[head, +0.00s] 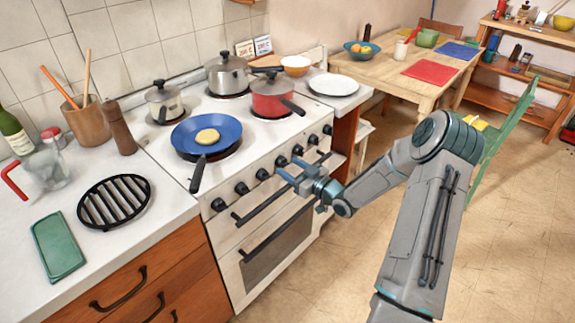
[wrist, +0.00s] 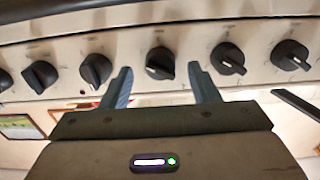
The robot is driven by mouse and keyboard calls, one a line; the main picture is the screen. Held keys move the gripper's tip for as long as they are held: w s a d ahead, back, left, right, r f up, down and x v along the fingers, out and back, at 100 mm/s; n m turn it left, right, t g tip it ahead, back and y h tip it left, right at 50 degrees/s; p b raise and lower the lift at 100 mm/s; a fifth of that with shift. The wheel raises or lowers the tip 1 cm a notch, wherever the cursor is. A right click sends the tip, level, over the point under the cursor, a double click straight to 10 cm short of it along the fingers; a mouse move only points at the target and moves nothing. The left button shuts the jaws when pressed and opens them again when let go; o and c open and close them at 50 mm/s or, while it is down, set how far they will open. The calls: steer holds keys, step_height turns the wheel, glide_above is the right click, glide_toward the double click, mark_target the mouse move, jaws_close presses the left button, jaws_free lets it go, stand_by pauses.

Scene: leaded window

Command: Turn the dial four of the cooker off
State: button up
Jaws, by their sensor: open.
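The cooker (head: 228,228) is white, with a row of black dials along its front edge. Counted from the left in the head view, dial four (head: 281,161) is right in front of my gripper (head: 284,168). In the wrist view my gripper (wrist: 160,72) is open, one finger on each side of a black dial (wrist: 160,60), which I take to be dial four. Its pale mark points to the lower left. The fingers look empty; whether they touch the dial I cannot tell.
Neighbouring dials (wrist: 96,70) (wrist: 228,58) sit close on both sides. The black oven handle (head: 262,207) runs below the dials. A blue pan (head: 222,131) with its handle (head: 198,176) over the front edge stands on the hob. Open floor (head: 520,215) lies to the right.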

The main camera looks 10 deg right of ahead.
steer(key=shift+x, duration=0.95)
steer(key=shift+c, duration=0.3)
steer(key=c, duration=0.9)
steer(key=shift+f+b, duration=0.15)
steer(key=shift+b, duration=0.25)
